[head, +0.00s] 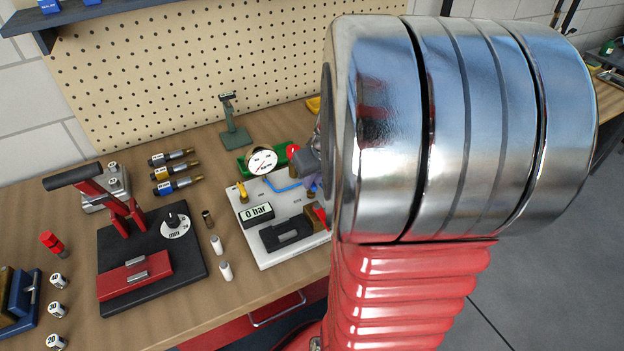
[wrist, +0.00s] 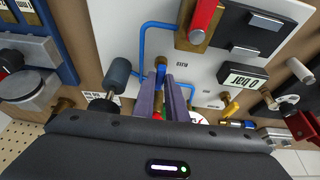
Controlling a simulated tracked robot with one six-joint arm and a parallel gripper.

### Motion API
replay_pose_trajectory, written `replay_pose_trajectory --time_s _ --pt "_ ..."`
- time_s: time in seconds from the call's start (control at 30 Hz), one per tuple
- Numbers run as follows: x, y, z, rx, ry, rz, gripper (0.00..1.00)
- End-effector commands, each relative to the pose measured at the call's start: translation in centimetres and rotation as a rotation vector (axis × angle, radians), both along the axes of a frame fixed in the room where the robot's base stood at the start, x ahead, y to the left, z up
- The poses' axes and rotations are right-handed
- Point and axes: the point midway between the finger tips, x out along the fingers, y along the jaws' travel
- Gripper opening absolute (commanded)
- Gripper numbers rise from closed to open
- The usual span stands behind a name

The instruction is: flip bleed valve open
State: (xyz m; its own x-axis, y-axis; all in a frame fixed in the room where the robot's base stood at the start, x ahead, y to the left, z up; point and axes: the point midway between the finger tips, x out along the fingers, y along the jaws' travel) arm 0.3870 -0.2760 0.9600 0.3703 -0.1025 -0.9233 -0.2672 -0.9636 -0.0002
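In the wrist view, a small brass fitting with a blue top (wrist: 160,64) stands at the tips of my gripper (wrist: 164,84). Its two purple-grey fingers point down at the white panel (wrist: 115,25), with a narrow gap between them showing brass and red. I see no firm grip on anything. A yellow lever (wrist: 231,109) on a brass body lies right of the fingers; it also shows in the head view (head: 242,191). The labels are too small to read, so I cannot tell which valve is the bleed valve. My arm hides most of the gripper in the head view.
A red handle (wrist: 205,17) on a brass block stands beyond the fingertips. Blue tubing (wrist: 141,50) runs left of them, near a dark knob (wrist: 119,72). The display (head: 257,214) reads 0 bar. A round white gauge (head: 262,161) stands behind the panel.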

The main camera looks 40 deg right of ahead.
Motion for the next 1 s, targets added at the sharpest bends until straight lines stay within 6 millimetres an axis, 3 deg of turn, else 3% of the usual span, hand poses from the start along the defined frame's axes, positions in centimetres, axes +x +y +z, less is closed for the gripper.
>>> replay_pose_trajectory --time_s 0.23,0.57,0.77,1.0 --pt "0.0 0.0 0.0 0.0 0.0 0.0 0.29" --pt "-0.1 0.0 0.2 -0.001 0.0 -0.001 0.3" --pt "-0.6 0.1 1.5 -0.001 -0.002 -0.001 0.3" --pt "-1.8 0.4 4.5 -0.002 -0.002 -0.002 0.3"
